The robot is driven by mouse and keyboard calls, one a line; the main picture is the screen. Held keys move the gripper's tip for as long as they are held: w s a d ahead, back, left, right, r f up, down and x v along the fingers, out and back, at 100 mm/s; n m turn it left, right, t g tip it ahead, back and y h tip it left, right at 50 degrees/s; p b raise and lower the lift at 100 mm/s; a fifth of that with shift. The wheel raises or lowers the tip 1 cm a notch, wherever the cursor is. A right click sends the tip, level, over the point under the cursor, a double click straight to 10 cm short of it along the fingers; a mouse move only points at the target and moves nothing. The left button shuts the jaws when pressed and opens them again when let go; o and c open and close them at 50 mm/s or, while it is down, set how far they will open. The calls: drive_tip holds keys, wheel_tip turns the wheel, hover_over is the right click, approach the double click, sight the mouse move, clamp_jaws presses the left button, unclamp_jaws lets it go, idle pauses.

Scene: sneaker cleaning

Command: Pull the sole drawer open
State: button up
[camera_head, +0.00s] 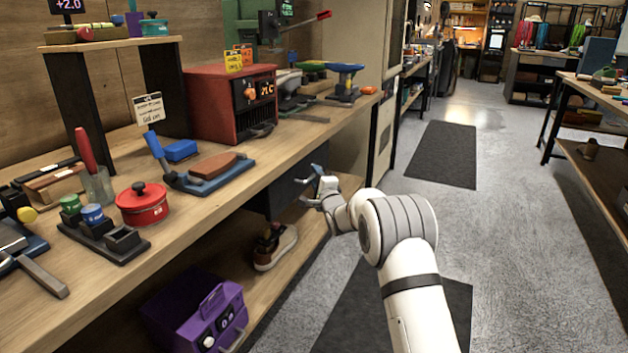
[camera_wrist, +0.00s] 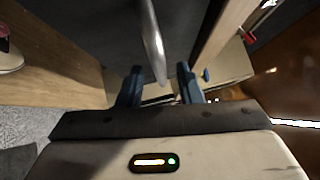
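The sole drawer (camera_head: 284,190) is a dark grey box under the front edge of the workbench in the head view. It looks shut. My gripper (camera_head: 318,184) is at the drawer's front. In the wrist view, the dark drawer front (camera_wrist: 100,28) fills the top middle, and a grey metal handle bar (camera_wrist: 154,45) stands out from it. The two blue fingers of my gripper (camera_wrist: 160,84) are apart, one on each side of the bar's lower end. Gaps show between the bar and both fingers. The handle is mostly hidden by my gripper in the head view.
The wooden workbench (camera_head: 225,205) above holds a red pot (camera_head: 142,207), a blue tray (camera_head: 215,181) and a red machine (camera_head: 228,105). A shoe (camera_head: 273,248) and a purple box (camera_head: 200,318) are on the lower shelf.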

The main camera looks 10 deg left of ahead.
drive_tip(key=shift+w, duration=0.1)
drive_tip(key=shift+c, duration=0.2)
clamp_jaws()
idle(0.4)
